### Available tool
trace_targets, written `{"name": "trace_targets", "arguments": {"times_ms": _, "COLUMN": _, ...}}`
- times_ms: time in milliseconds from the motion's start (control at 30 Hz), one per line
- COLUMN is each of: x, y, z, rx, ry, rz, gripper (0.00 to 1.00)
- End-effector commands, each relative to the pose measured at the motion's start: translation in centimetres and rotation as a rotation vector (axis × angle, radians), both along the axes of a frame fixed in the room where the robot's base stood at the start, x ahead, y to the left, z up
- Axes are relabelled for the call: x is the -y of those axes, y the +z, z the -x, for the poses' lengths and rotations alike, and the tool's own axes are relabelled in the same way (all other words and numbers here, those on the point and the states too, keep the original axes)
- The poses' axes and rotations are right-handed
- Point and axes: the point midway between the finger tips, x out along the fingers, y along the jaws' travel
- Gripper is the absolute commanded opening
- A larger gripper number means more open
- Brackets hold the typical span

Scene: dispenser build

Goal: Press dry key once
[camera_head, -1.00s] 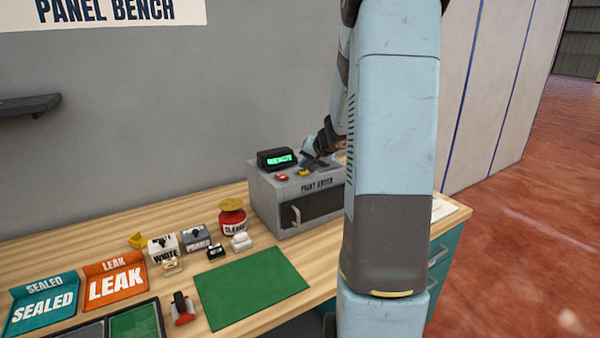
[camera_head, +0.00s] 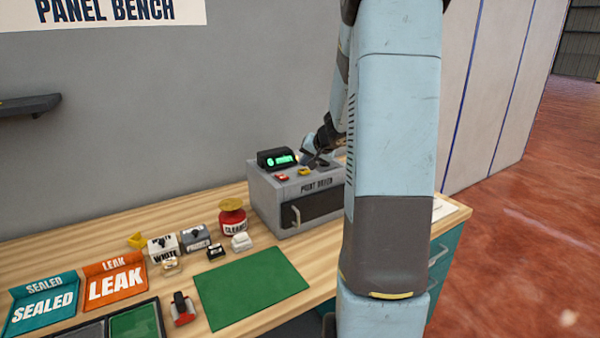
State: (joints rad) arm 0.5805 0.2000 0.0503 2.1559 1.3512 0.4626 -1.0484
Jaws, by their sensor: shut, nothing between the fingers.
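The grey paint dryer (camera_head: 268,203) stands on the bench, with a dark front door and a handle. On its top are a small display (camera_head: 277,158) with green lit content too small to read, a red key (camera_head: 282,177) and a yellow key (camera_head: 304,171). Which key is the dry key I cannot read. My gripper (camera_head: 310,162) is shut and empty over the dryer's top, behind the yellow key. Its fingertips are small and dark here, and whether they touch a key I cannot tell. My arm hides the dryer's right side.
Left of the dryer stand a red "CLEAR" jar (camera_head: 232,218), a white pot (camera_head: 163,248) and a grey pot (camera_head: 195,238). A green mat (camera_head: 250,287) lies in front. Orange "LEAK" (camera_head: 115,281) and teal "SEALED" (camera_head: 43,305) signs stand at the left.

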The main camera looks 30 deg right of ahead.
Motion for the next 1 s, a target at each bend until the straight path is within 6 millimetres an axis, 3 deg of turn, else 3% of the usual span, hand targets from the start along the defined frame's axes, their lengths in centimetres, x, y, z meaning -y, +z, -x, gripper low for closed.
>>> {"name": "trace_targets", "arguments": {"times_ms": 467, "x": 0.0, "y": 0.7, "z": 0.0, "rx": 0.000, "ry": 0.000, "rz": 0.000, "gripper": 0.00}}
{"name": "trace_targets", "arguments": {"times_ms": 1000, "x": 0.0, "y": 4.8, "z": 0.0, "rx": 0.002, "ry": 0.001, "rz": 0.002, "gripper": 0.00}}
